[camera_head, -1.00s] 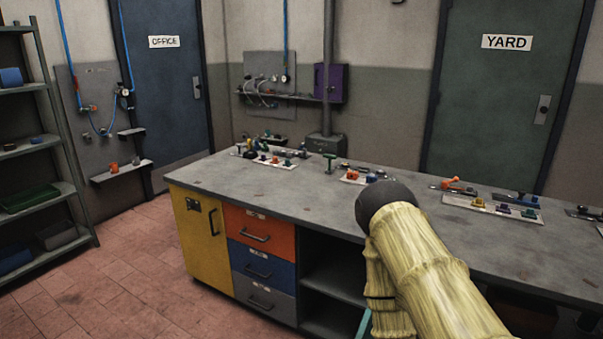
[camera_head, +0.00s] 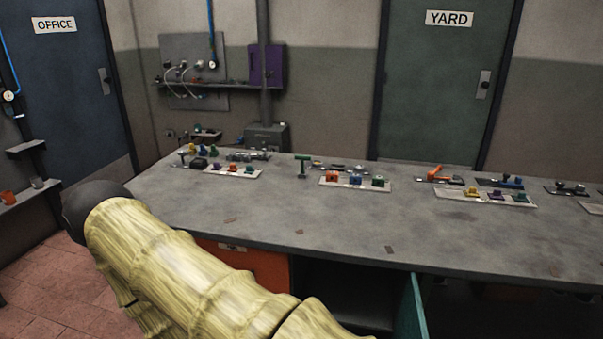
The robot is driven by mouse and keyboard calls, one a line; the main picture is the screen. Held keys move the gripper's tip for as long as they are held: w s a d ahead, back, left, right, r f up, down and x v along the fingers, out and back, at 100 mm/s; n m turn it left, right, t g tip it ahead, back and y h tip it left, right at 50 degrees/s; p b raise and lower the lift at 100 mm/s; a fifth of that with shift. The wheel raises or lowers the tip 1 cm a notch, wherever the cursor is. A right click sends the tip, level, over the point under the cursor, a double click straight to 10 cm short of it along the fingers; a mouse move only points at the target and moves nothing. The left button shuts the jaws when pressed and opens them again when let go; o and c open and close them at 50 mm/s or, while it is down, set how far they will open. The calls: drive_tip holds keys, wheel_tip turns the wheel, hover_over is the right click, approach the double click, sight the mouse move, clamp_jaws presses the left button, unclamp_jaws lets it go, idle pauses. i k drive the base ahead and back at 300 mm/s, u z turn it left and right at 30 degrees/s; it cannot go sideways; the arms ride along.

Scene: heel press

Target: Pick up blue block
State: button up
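A small blue block (camera_head: 355,180) stands between an orange block (camera_head: 331,176) and a green block (camera_head: 378,181). They are in a row on a pale tray (camera_head: 366,188) near the back of the grey workbench (camera_head: 330,222). Other small blue pieces show on the bench, one at the back left (camera_head: 203,147) and a blue-handled tool (camera_head: 512,182) at the right. My arm crosses the lower left of the picture, apart from the blue block. My gripper is not in view.
A second pale tray (camera_head: 247,174) with small blocks lies to the left, and another (camera_head: 485,199) to the right. A green T-shaped piece (camera_head: 303,160) stands between. The bench's front half is mostly clear. A teal door (camera_head: 415,305) hangs open below its front edge.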

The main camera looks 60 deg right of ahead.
sight(354, 178)
drive_tip(key=z, duration=0.25)
drive_tip(key=i, duration=1.25)
drive_tip(key=z, duration=1.35)
drive_tip(key=i, duration=0.7)
drive_tip(key=z, duration=0.7)
